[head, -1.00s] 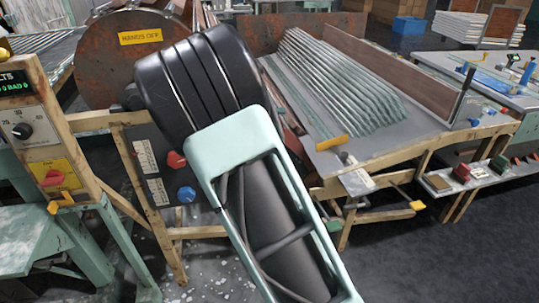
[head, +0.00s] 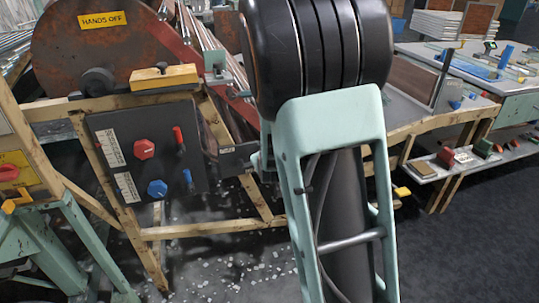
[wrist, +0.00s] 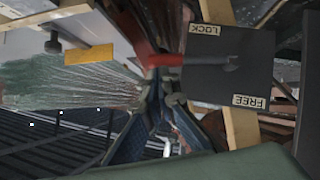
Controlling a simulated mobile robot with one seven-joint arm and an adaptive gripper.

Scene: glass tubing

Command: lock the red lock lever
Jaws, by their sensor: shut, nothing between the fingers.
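The red lock lever (wrist: 166,60) shows in the wrist view, just beyond my fingertips. Its dark shaft runs right to a pivot on a dark panel (wrist: 205,85) marked LOCK (wrist: 203,29) and FREE (wrist: 250,101), both upside down in this view. The red grip points left, off the panel's edge. My gripper (wrist: 160,90) is shut and empty, its tips close to the red grip; I cannot tell whether they touch.
A dark control panel (head: 105,128) with a red knob (head: 144,149) and a blue knob (head: 157,188) stands left of my arm. A rusty drum (head: 60,50) bears a HANDS OFF sign. Wooden frame rails surround the panel. Dark floor is clear at lower right.

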